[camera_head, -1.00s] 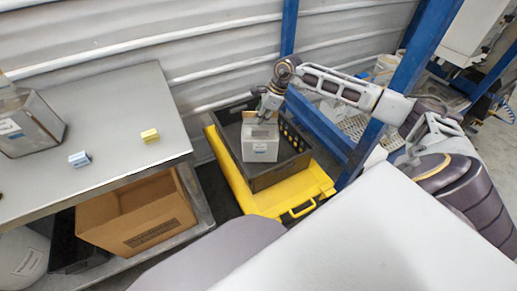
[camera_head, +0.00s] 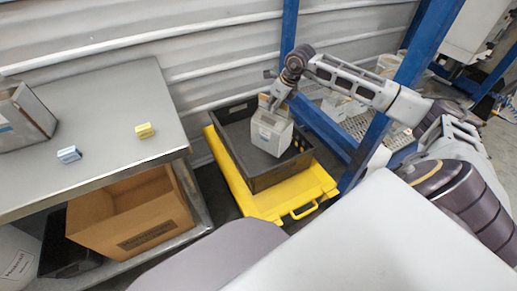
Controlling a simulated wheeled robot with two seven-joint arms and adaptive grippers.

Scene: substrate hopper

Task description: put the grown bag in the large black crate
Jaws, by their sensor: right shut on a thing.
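The grown bag (camera_head: 271,133) is a grey-white block with a small blue-and-white label on its front. My right gripper (camera_head: 272,101) is shut on its top edge from above. The bag hangs slightly tilted over the large black crate (camera_head: 275,177), overlapping its opening in the picture. I cannot tell whether its bottom touches the crate floor. The crate sits on a yellow platform with a handle (camera_head: 262,207). My left gripper does not show.
A grey metal table (camera_head: 100,110) at left carries a blue block (camera_head: 69,154), a yellow block (camera_head: 145,130) and a grey box (camera_head: 24,118). A cardboard box (camera_head: 135,213) stands below. A blue post (camera_head: 408,75) rises right of the crate.

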